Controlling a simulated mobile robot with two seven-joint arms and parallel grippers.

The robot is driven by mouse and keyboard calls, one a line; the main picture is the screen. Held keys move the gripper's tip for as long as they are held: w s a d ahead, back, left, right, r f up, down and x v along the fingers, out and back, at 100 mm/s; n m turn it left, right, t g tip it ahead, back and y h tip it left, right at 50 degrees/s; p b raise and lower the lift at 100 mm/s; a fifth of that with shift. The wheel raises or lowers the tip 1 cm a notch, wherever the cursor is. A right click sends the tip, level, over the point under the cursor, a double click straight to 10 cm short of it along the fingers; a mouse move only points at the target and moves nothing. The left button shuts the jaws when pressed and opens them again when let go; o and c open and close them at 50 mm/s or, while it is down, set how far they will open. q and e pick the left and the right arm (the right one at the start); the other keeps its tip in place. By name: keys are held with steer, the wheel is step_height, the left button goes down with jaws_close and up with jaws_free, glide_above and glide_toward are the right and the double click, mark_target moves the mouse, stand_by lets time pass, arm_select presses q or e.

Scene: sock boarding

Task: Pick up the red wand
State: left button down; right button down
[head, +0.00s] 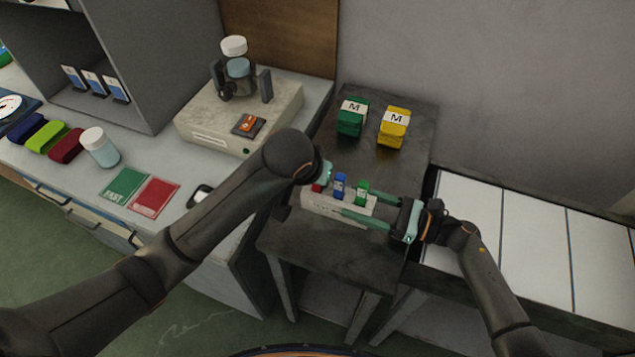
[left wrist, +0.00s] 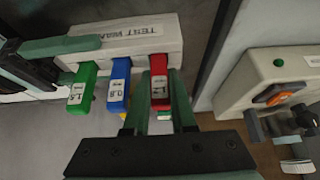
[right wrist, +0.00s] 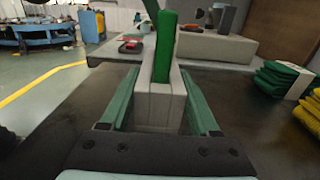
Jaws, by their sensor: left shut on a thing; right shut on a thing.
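The red wand (head: 317,187) stands at the left end of a pale wand rack (head: 322,208). It shows large in the left wrist view (left wrist: 160,88), between the green fingers of my left gripper (left wrist: 163,95), which is shut on it. In the head view my left arm partly hides this grip. A blue wand (head: 340,186) and a green wand (head: 361,191) stand beside it in the rack. My right gripper (head: 362,206) is shut on the green-wand end of the rack, one finger on each side; the right wrist view shows the rack (right wrist: 158,105) between its fingers.
Green (head: 353,117) and yellow (head: 394,127) bundles labelled M sit behind the rack on the dark table (head: 395,175). A beige machine (head: 190,125) stands on the counter at left, with a jar (head: 100,147) and green and red cards. White panels (head: 535,225) lie at right.

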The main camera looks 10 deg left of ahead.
arm_select(q)
step_height(320, 180, up, 10)
arm_select(e)
steer(key=shift+c, duration=0.2)
jaws_free()
stand_by(0.4)
steer(key=shift+d, duration=0.1)
steer(key=v, duration=1.1)
steer(key=shift+d, duration=0.4)
arm_select(q)
steer(key=shift+a, duration=0.1)
arm_select(e)
steer(key=shift+s+a, duration=0.1)
steer(key=shift+s, duration=0.1)
